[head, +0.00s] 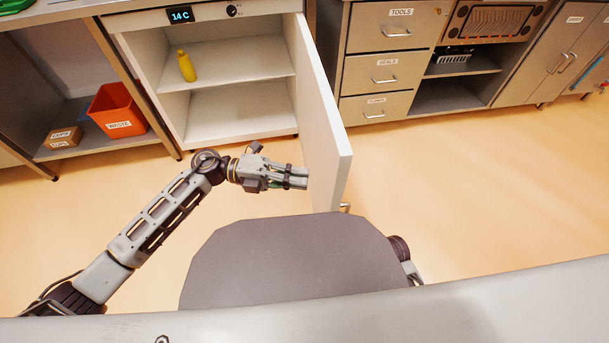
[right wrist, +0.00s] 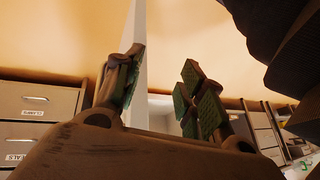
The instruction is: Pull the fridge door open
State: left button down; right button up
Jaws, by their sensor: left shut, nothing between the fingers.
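The fridge door (head: 322,125) is white and stands wide open, swung out toward me from the right side of the fridge (head: 218,75). Its handle (head: 345,207) shows at the lower edge of the door's right face. My left gripper (head: 305,178) is shut and empty, with its fingertips at the inner face of the door near its free end; I cannot tell if they touch. My right gripper (right wrist: 165,85) is open in the right wrist view, with a white upright panel (right wrist: 139,55), likely the door, beyond its fingers. In the head view the right gripper is hidden.
A yellow bottle (head: 187,67) stands on the fridge's upper shelf. An orange waste bin (head: 118,110) and a cardboard box (head: 63,138) sit on a low shelf at left. Drawers (head: 385,72) stand right of the door. The floor (head: 470,180) at right is clear.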

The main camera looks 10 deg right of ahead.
pick_arm(q)
jog(key=s+p+v, duration=0.1)
jog(key=v, duration=0.7)
jog(key=shift+s+a+p, duration=0.35)
jog(key=shift+s, duration=0.25)
pick_arm(e)
jog(key=shift+g+h, duration=0.3)
jog(key=r, duration=0.2)
jog(key=d+r, duration=0.1)
jog(key=r, duration=0.1)
jog(key=shift+d+r, duration=0.15)
jog(key=shift+w+r, duration=0.1)
jog(key=shift+w, duration=0.05)
